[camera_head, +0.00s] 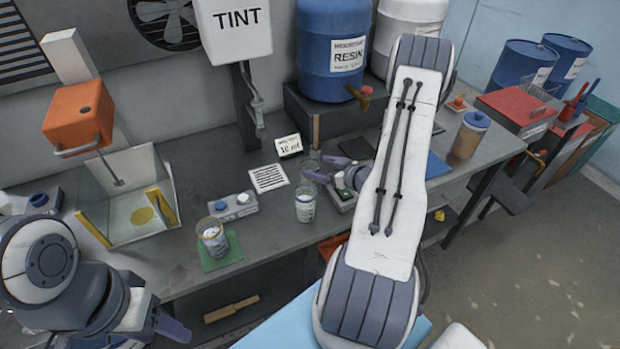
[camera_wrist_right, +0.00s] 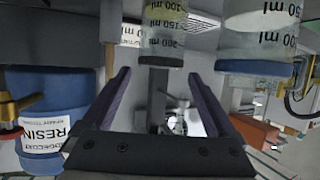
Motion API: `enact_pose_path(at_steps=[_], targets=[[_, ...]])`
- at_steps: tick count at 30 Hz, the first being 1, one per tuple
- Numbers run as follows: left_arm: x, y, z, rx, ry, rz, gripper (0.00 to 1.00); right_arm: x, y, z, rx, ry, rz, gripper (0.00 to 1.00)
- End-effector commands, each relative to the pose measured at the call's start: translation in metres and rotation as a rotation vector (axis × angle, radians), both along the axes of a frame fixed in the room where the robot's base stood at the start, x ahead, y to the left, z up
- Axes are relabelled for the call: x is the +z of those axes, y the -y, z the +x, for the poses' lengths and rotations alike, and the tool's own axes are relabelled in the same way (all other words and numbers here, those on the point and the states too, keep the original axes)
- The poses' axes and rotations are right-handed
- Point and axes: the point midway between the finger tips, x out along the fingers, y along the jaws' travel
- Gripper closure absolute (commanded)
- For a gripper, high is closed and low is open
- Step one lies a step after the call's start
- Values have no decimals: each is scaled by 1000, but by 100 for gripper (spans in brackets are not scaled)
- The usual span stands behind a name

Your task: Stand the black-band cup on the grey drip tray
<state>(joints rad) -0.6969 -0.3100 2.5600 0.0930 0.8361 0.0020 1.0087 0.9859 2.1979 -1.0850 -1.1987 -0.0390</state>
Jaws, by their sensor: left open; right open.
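A clear cup (camera_head: 307,170) stands on the bench at the tips of my right gripper (camera_head: 318,169). In the right wrist view, which is upside down, this cup (camera_wrist_right: 162,30) has a dark band at its rim and shows between the open fingers (camera_wrist_right: 158,75). I cannot tell whether they touch it. A second clear cup (camera_head: 305,205) stands nearer the front; its band looks blue in the wrist view (camera_wrist_right: 255,67). A dark grey flat piece (camera_head: 358,148) below the resin tap may be the drip tray, partly hidden by my right arm. My left gripper (camera_head: 165,318) is open, low at the front left.
A small device with a blue button (camera_head: 237,203) and a printed card (camera_head: 268,178) lie nearby. The blue resin drum (camera_head: 325,40) stands on a black stand. A brown jar (camera_head: 468,135) is at right.

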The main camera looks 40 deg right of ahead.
Motion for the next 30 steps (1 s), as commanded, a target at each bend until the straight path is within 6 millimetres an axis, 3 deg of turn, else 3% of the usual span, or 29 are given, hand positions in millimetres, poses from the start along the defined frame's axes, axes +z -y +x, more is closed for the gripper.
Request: enact_pose_path(at_steps=[2,21,29,30], targets=[[4,0,0,0,0,0,46,-13,-1,0,1,-2,3,8],[27,0,0,0,0,0,46,-39,-7,66,3,-2,-1,8],[27,0,0,0,0,0,46,-42,-7,69,0,-2,-1,8],[27,0,0,0,0,0,46,-42,-7,69,0,-2,-1,15]])
